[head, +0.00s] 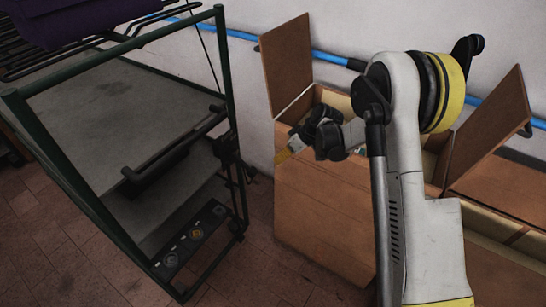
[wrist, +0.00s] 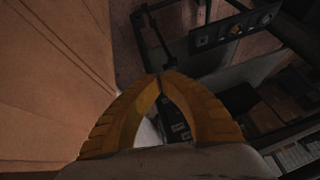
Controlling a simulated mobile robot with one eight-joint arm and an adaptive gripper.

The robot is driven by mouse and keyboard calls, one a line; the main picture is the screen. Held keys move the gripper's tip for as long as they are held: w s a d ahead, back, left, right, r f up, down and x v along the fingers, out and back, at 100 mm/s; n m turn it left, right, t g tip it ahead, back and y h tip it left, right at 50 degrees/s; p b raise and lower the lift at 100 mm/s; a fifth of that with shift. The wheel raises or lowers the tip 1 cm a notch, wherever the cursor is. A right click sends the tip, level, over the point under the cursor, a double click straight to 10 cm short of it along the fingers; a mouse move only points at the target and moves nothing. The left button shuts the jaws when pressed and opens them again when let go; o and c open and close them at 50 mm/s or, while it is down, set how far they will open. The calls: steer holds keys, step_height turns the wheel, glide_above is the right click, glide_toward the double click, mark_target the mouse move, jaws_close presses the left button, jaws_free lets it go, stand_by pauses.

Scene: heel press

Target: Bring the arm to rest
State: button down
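My gripper (head: 284,155) hangs at the left edge of the open brown box in the head view, partly hidden behind my wrist. In the wrist view its two yellow fingers (wrist: 160,77) curve inward and their tips meet, with a gap between the fingers lower down. I see nothing held between the tips. My white arm rises at the right of the head view and bends over toward the box and the press side.
The brown box (head: 315,215) has raised flaps (head: 287,65). A green-framed machine (head: 228,75) with a grey table (head: 110,105) and a control panel (head: 190,240) stands left. A second box (head: 495,235) is at right. Tiled floor (head: 60,250) shows between.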

stand_by(0.4)
steer(key=s+d+r+m+t+h, duration=0.1)
steer(key=s+d+r+m+h, duration=0.15)
steer(key=s+r, duration=0.6)
steer(key=s+d+r+m+t+h, duration=0.1)
steer(key=s+d+r+m, duration=0.3)
steer(key=r, duration=0.8)
steer(key=s+d+r+m+t+h, duration=0.1)
steer(key=s+d, duration=0.1)
steer(key=s, duration=0.8)
steer(key=s+d+r+m+t+h, duration=0.1)
steer(key=s+d, duration=0.1)
steer(key=s, duration=0.7)
steer(key=shift+s+d+r+m+t, duration=0.2)
steer(key=shift+s+r+m+t, duration=0.1)
steer(key=shift+s+r+m, duration=0.1)
